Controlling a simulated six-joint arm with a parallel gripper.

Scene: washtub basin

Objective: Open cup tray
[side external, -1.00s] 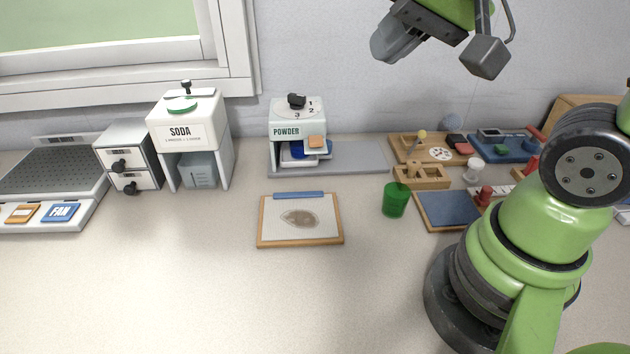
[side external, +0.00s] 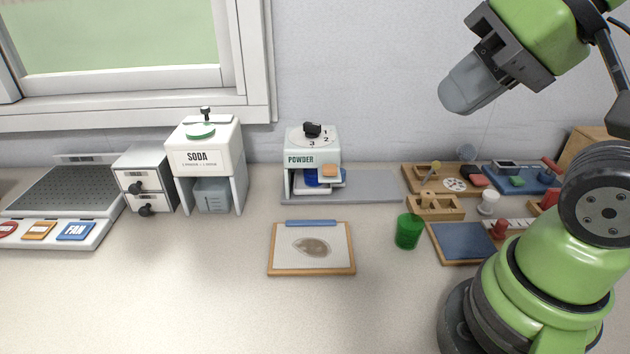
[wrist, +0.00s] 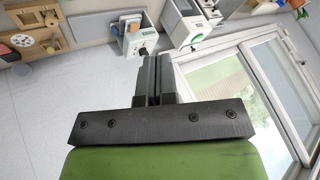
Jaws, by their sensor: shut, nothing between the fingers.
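The powder machine (side external: 312,143), white with a black knob on top, stands against the back wall. Under its head are a blue part (side external: 311,177), an orange block (side external: 330,170) and a white tray-like part (side external: 312,189); I cannot tell which is the cup tray. The machine also shows in the wrist view (wrist: 141,42), at the top. A green cup (side external: 408,231) stands upright on the counter, to the right. My gripper (side external: 446,100) is shut and empty, high in the air right of the machine and apart from everything. Its closed fingers show in the wrist view (wrist: 153,62).
The soda dispenser (side external: 205,159), small drawers (side external: 143,180) and a button panel (side external: 40,232) stand left. A clipboard-like board (side external: 312,262) lies in front. Wooden trays (side external: 435,206) and a blue pad (side external: 463,243) crowd the right. The front counter is clear.

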